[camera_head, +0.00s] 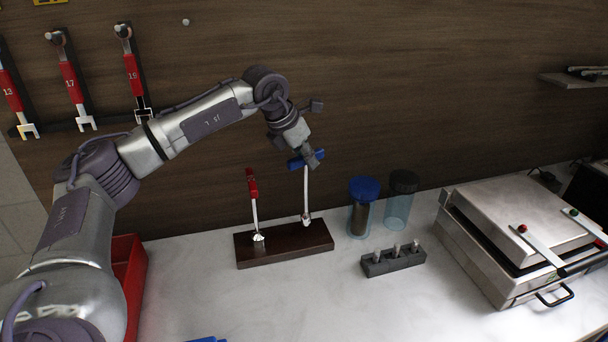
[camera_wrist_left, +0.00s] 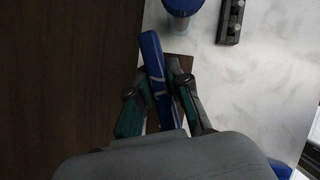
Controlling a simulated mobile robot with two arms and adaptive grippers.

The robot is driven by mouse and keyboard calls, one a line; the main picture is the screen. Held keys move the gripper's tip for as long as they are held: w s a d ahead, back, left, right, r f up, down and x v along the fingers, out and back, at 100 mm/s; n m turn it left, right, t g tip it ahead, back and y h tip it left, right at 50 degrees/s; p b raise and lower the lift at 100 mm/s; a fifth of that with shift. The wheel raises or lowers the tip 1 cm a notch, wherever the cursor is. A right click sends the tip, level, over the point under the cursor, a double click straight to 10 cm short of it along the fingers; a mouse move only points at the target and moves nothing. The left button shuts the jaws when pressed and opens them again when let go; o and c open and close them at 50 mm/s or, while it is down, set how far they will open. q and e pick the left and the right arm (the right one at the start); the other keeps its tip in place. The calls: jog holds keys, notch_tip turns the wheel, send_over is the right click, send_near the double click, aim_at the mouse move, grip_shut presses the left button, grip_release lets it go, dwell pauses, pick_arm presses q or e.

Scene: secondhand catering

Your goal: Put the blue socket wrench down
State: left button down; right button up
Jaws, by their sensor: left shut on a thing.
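The blue socket wrench (camera_head: 306,190) stands upright, blue handle up, with its silver shaft and socket end down at the right part of a dark wooden stand (camera_head: 285,250). My left gripper (camera_head: 308,157) is shut on the blue handle, which also shows between the fingers in the left wrist view (camera_wrist_left: 154,60). The wrench's lower end is at the stand; I cannot tell whether it bears fully on it. A red-handled wrench (camera_head: 252,185) stands upright at the left of the same stand. My right gripper is not in view.
A blue-lidded jar (camera_head: 363,210) and a dark-lidded jar (camera_head: 400,205) stand right of the stand. A grey holder with small sockets (camera_head: 393,262) is in front of them. A metal press (camera_head: 520,235) fills the right. A red bin (camera_head: 131,275) is at left. The front counter is mostly clear.

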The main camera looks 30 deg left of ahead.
aim_at(306, 191)
pick_arm(q)
notch_tip(306, 191, down, 3)
jog(key=shift+w+f+p, duration=0.1)
jog(key=shift+f+p, duration=0.05)
jog(key=shift+p, duration=0.35)
jog(key=shift+f, duration=0.3)
jog(key=shift+f, duration=0.15)
jog(key=c, duration=1.1)
grip_release()
jog(key=shift+c, duration=0.2)
jog(key=shift+o, duration=0.2)
